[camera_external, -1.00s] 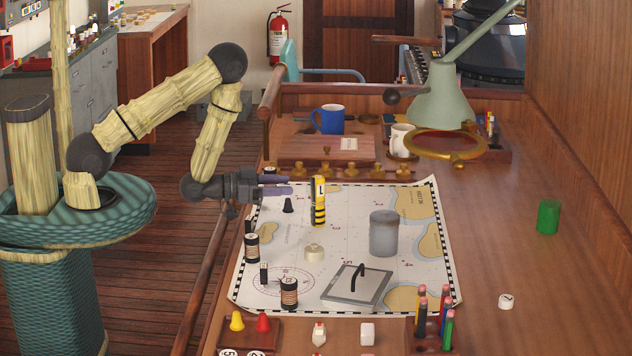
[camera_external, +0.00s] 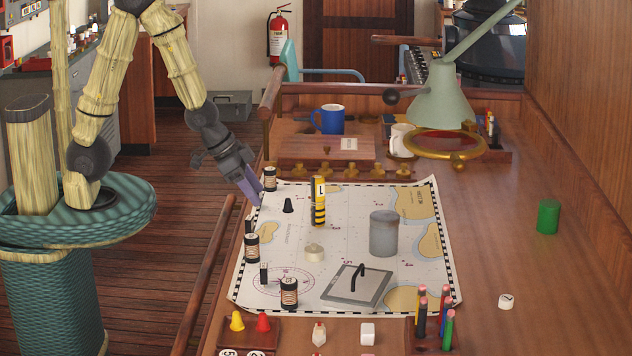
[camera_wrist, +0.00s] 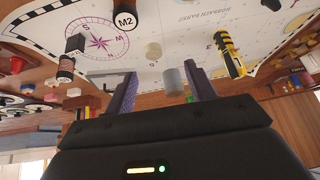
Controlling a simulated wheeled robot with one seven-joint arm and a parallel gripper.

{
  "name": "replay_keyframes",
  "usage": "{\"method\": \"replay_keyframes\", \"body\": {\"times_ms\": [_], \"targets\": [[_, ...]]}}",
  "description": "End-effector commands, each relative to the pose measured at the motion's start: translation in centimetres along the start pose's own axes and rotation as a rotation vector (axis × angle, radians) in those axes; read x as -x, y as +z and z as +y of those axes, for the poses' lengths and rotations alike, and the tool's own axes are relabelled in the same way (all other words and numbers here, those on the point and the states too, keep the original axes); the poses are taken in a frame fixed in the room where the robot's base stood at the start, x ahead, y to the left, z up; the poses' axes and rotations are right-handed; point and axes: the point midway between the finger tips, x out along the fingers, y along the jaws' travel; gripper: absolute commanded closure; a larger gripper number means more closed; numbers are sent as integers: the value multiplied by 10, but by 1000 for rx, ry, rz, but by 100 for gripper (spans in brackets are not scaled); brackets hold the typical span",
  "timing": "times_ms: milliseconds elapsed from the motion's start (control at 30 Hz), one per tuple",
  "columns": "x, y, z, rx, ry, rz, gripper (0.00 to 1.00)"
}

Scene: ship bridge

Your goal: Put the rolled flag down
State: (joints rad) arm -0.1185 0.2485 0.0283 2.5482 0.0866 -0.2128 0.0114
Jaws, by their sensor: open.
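I cannot tell for sure which thing is the rolled flag. Several labelled cylinders with dark ends stand on the chart (camera_external: 345,215): one at its far left corner (camera_external: 270,180), one at its left edge (camera_external: 251,248) and one near the front (camera_external: 289,293). My gripper (camera_external: 255,192) points down at the chart's left edge, close beside the far-corner cylinder in the picture. In the wrist view my gripper's fingers (camera_wrist: 158,92) are apart. A grey canister (camera_wrist: 172,82) shows beyond the gap between them, and nothing is visibly held.
On the chart stand a yellow-black buoy (camera_external: 318,203), a grey canister (camera_external: 383,233), a small black cone (camera_external: 288,205), a cream knob (camera_external: 314,252) and a handled plate (camera_external: 356,286). Pencils (camera_external: 434,317) stand at the front. The desk (camera_external: 490,240) right of the chart is mostly clear.

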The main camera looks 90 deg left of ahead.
Motion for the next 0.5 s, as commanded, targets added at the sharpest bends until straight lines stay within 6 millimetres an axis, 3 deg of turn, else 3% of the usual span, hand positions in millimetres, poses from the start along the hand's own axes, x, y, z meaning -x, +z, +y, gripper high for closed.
{"method": "replay_keyframes", "body": {"times_ms": [100,300,500], "targets": [[30,17,20,-14,23,-110,45],[72,50,42,-32,54,-279,45],[82,60,46,-35,61,-326,45]]}}
